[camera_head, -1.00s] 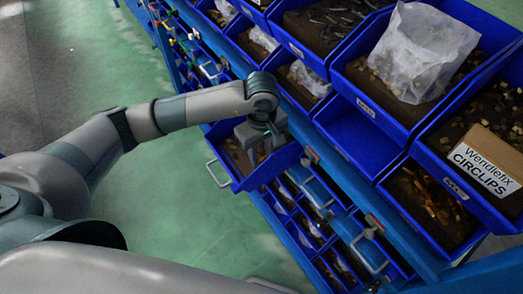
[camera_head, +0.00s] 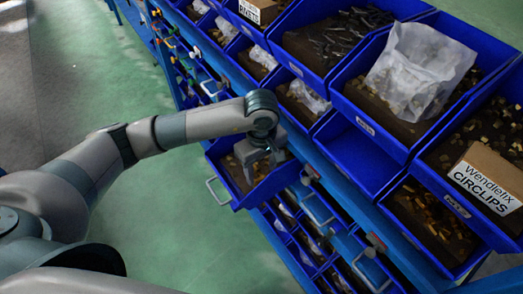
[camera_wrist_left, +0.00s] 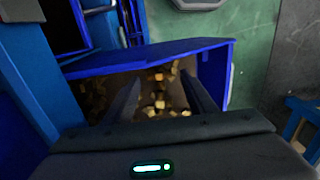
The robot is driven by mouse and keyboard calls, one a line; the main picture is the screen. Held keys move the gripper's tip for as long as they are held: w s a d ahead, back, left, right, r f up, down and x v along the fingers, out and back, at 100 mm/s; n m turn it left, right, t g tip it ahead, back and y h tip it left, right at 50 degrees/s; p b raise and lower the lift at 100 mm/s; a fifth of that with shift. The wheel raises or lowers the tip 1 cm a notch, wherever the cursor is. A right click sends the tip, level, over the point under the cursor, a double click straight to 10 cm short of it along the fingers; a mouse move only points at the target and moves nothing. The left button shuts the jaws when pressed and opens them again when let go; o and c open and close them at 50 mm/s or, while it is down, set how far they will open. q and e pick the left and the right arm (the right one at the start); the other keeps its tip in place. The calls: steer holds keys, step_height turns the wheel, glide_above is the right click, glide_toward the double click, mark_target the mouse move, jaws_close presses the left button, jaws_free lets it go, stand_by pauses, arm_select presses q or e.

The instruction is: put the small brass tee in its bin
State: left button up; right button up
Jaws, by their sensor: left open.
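My left gripper (camera_head: 260,168) is open and points down into a pulled-out blue drawer (camera_head: 222,188) in the head view. In the left wrist view, its two dark fingers (camera_wrist_left: 160,98) stand apart over small brass-coloured pieces (camera_wrist_left: 159,104) on the drawer's dark floor. Nothing is visibly held between them. I cannot tell which piece is the small brass tee, as they are tiny and dim. An empty blue bin (camera_head: 362,157) sits on the rack to the right of the gripper. My right gripper is not in view.
Blue bins with small parts fill the rack around the empty one. One holds a white bag (camera_head: 415,72), another a Circlips box (camera_head: 490,180). More closed drawers with handles (camera_head: 370,262) lie below. The green floor (camera_head: 170,230) at left is clear.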

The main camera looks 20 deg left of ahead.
mark_target(262, 176)
arm_select(q)
step_height(262, 176, up, 12)
steer(key=b, duration=0.5)
steer(key=shift+f, duration=0.15)
stand_by(0.3)
